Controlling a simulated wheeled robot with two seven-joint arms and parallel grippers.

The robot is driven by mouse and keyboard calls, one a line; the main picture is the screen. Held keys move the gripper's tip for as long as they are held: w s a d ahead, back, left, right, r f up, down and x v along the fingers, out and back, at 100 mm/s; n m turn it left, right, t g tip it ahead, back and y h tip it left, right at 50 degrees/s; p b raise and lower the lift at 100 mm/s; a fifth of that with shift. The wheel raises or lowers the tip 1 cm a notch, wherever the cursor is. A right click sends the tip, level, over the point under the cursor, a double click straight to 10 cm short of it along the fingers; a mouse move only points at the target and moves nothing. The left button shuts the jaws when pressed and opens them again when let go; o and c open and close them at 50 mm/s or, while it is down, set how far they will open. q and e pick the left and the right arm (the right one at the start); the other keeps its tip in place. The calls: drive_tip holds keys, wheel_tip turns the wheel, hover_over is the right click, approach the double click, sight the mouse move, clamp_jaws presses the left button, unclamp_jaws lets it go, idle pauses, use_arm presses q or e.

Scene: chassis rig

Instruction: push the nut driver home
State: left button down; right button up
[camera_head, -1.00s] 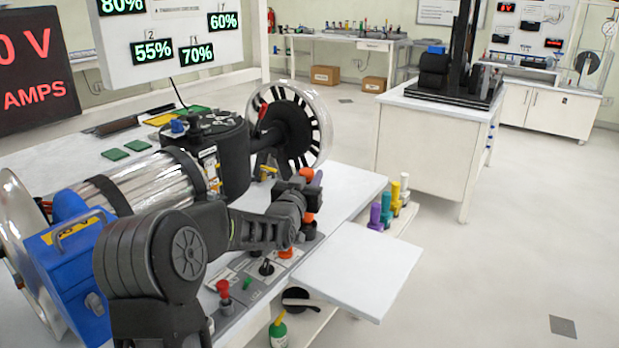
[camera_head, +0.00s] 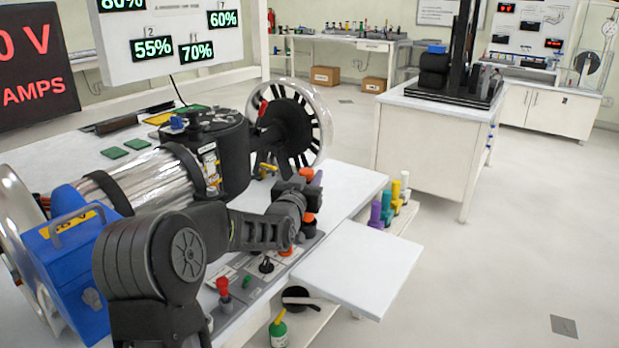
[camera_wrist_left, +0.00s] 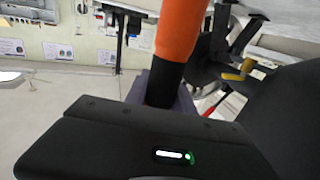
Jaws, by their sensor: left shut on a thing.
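The nut driver with an orange handle (camera_head: 306,173) is in the grasp of my left gripper (camera_head: 303,196). Orange shows above and below the jaws in the head view; the middle of the handle is hidden by them. In the left wrist view the orange handle (camera_wrist_left: 178,30) ends in a dark part that passes behind the black gripper body (camera_wrist_left: 150,140). The gripper is over the front right of the bench, above a grey control panel (camera_head: 238,304). Whether the driver's tip touches anything below is hidden. My right gripper is not in view.
A spoked wheel under a clear guard (camera_head: 322,118) and a black drum (camera_head: 225,155) stand behind the gripper. A red knob (camera_head: 223,287) rises from the panel. A white side shelf (camera_head: 358,268) is bare. Purple, teal and yellow tools (camera_head: 386,205) stand at right.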

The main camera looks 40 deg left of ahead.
use_arm(q)
drive_tip(key=c, duration=1)
unclamp_jaws()
drive_tip(key=shift+f, duration=0.25)
drive_tip(key=v, duration=0.7)
drive_tip(key=shift+s+d, duration=0.15)
drive_tip(key=shift+s, duration=0.25)
